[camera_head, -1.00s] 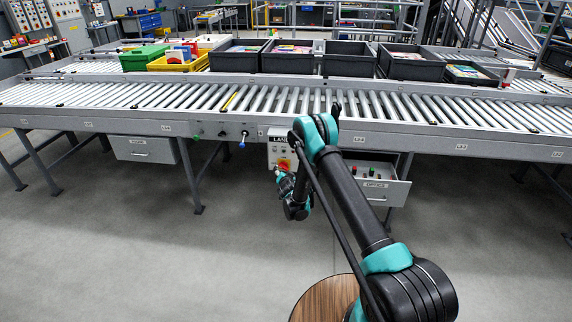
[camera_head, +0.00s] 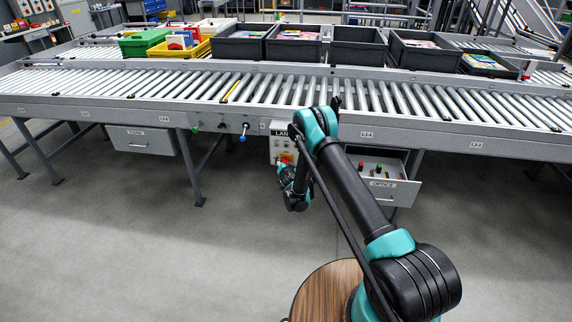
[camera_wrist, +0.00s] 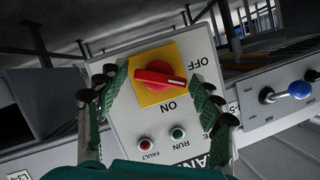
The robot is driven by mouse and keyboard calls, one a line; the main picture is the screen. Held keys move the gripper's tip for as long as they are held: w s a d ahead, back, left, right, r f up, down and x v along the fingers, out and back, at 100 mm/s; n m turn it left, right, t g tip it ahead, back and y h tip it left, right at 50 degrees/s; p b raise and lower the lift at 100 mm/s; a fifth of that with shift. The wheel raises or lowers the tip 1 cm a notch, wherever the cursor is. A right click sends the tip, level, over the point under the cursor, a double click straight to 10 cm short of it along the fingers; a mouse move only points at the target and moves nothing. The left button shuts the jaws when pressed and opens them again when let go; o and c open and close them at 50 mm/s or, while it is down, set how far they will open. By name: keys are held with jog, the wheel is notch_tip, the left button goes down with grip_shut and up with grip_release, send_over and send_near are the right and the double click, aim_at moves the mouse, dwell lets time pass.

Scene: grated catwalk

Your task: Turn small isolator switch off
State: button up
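The small isolator switch is a red rotary knob (camera_wrist: 158,78) on a yellow plate, on a grey control box (camera_wrist: 125,125). In the wrist view the box appears roughly upside down, with OFF above the knob and ON below it. The knob's white-marked end points right, slightly downward. My gripper (camera_wrist: 156,82) is open, one finger on each side of the knob, with visible gaps to it. In the head view my gripper (camera_head: 286,178) is in front of the box (camera_head: 279,148) under the conveyor's front edge, hiding much of the knob.
The box also carries a red FAULT lamp (camera_wrist: 145,144) and green RUN lamp (camera_wrist: 178,134). A blue-knobbed lever (camera_head: 243,138) is left of the box in the head view. An open OPTICS drawer (camera_head: 382,183) stands at the right, beside my arm. Floor (camera_head: 130,250) is clear at left.

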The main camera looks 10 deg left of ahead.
jog(key=c, duration=0.9)
jog(key=shift+n, duration=0.3)
jog(key=shift+a+n+h, duration=0.15)
jog(key=shift+n+h, duration=1.25)
jog(key=shift+n, duration=0.2)
jog(key=shift+g, duration=0.3)
jog(key=o, duration=1.1)
jog(key=shift+o, duration=0.2)
